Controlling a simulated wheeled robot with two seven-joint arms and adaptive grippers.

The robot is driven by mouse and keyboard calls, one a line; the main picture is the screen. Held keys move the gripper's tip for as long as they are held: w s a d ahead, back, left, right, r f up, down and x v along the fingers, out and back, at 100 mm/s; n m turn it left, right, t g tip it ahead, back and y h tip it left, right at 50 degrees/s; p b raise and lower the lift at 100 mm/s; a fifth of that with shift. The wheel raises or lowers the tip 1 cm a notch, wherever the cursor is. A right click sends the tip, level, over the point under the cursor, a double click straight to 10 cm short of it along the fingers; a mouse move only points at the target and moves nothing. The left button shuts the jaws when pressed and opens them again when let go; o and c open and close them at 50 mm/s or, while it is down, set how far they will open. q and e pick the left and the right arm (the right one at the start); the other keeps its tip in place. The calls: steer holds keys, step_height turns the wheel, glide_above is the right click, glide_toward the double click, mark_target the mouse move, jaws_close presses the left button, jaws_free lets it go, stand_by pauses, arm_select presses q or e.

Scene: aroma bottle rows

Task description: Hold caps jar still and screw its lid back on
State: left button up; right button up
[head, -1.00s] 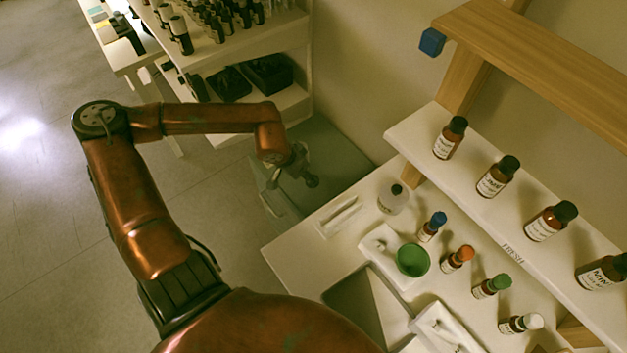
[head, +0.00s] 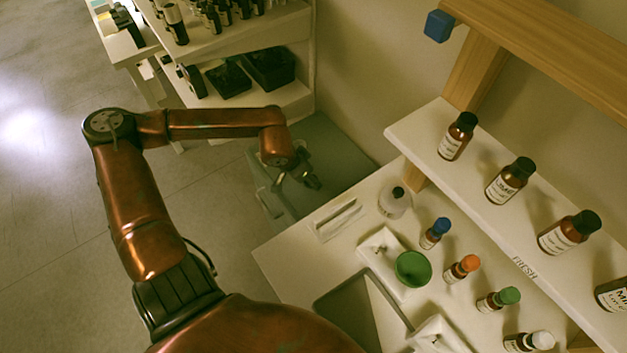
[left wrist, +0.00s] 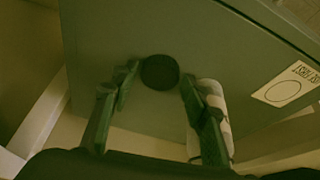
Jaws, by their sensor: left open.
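A small pale jar with a dark spot on top (head: 394,203) stands at the back left of the white table; I cannot tell for sure whether it is the caps jar or whether its lid is on. My left gripper (head: 299,178) is left of the table, over a grey-green box, apart from the jar. In the left wrist view the left gripper (left wrist: 152,98) is open. A dark round thing (left wrist: 160,72) shows between and beyond its fingertips; I cannot tell whether it is a lid. A pale rounded thing (left wrist: 213,108) is partly hidden behind the right finger. My right gripper is out of view.
The table holds a green bowl (head: 413,268), a white tray (head: 339,220) and small bottles with blue (head: 435,232), orange (head: 461,268), green and white caps. Brown bottles line the raised shelf (head: 480,205). The grey-green box (head: 340,165) stands beside the table.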

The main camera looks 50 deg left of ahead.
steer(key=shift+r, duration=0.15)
arm_select(q)
steer(key=c, duration=0.5)
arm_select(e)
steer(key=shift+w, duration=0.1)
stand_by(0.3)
arm_select(q)
steer(key=shift+r, duration=0.2)
step_height(320, 180, up, 6)
steer(key=p, duration=0.2)
steer(key=shift+r+p, duration=0.25)
steer(key=shift+p, duration=0.15)
steer(key=shift+r+p, duration=2.05)
steer(key=shift+r, duration=3.45)
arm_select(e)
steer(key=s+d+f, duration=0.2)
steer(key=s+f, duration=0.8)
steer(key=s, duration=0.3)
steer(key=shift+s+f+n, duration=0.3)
